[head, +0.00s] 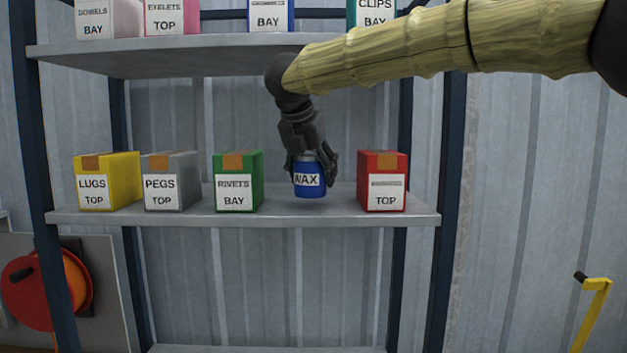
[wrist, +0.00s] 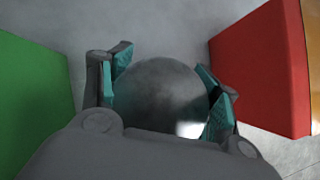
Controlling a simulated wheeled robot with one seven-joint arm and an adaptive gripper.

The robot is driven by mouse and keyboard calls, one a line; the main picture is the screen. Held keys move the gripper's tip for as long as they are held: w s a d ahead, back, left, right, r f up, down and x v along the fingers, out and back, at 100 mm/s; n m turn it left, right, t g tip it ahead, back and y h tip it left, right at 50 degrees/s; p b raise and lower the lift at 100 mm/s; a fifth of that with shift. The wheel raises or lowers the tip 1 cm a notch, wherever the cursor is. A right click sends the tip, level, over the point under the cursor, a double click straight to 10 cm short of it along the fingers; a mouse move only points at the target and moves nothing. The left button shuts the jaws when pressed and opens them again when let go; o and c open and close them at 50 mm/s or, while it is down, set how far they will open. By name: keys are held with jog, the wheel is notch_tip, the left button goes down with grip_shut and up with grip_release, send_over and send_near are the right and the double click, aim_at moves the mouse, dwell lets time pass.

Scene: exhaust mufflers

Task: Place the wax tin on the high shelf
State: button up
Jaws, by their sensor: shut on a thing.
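The wax tin (head: 309,181) is a blue cylinder with a white WAX label and a dark lid. It is upright at the middle shelf board (head: 285,211), in the gap between a green box and a red box. My gripper (head: 312,170) reaches down from above and is shut on the tin. In the wrist view the tin's round grey lid (wrist: 160,95) sits between the two teal-padded fingers. I cannot tell whether the tin's base touches the board. A higher board (head: 180,58) holds several boxes.
The green RIVETS box (head: 238,182) stands left of the tin and the red box (head: 383,182) right of it, both apart from it. Grey PEGS (head: 171,182) and yellow LUGS (head: 107,182) boxes stand further left. A dark blue post (head: 449,180) is at the right.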

aim_at(306, 155)
jog(key=shift+f+p, duration=0.35)
jog(key=shift+f, duration=0.95)
jog(key=o, duration=1.3)
jog(key=b+v, duration=0.2)
jog(key=v, duration=1)
jog(key=shift+s, duration=0.15)
